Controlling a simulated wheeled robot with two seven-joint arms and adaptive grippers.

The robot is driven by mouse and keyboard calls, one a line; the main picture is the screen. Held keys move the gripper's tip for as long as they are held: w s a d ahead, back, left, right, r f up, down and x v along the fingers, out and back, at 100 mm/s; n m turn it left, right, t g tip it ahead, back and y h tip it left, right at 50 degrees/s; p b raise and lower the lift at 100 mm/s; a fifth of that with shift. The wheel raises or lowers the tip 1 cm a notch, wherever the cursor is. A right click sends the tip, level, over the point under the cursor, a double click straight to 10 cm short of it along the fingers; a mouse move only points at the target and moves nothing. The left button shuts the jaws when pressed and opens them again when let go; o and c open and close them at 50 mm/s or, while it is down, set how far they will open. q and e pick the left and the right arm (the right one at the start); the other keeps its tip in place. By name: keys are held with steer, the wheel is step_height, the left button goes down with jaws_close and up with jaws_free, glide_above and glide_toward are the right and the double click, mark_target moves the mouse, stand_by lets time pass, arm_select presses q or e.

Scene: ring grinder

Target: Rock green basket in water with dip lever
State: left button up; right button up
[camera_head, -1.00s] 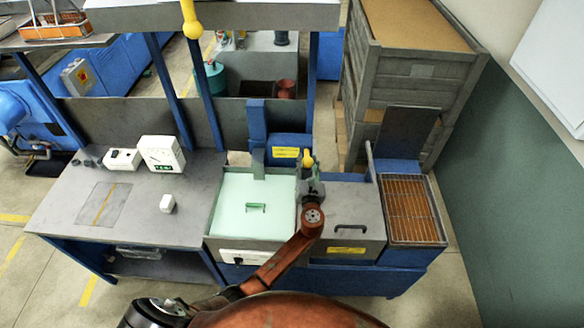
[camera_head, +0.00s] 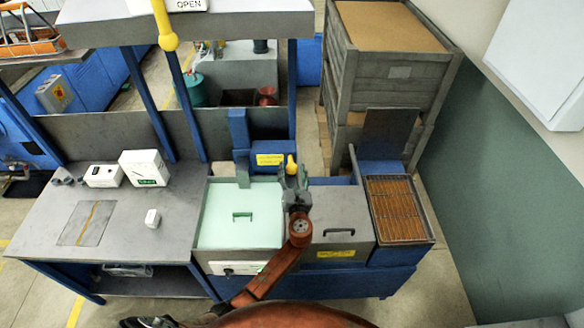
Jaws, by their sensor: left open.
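The tank (camera_head: 208,205) in the middle of the bench is filled with pale green water. A small green handle (camera_head: 242,216) shows in it; I cannot make out the rest of the green basket. A short lever with a yellow knob (camera_head: 291,163) stands at the tank's back right corner. My left gripper (camera_head: 293,174) points up at this knob with its fingers apart, one on each side as seen from here. I cannot tell whether they touch it. The gripper hides the lower lever.
A grey lid with a dark handle (camera_head: 339,232) and a wire rack (camera_head: 397,208) lie to the right. White meters (camera_head: 144,168) stand on the left bench top (camera_head: 115,235). Wooden crates (camera_head: 385,70) stand behind.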

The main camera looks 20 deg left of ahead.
arm_select(q)
steer(key=v, duration=1)
steer(key=shift+s, duration=0.3)
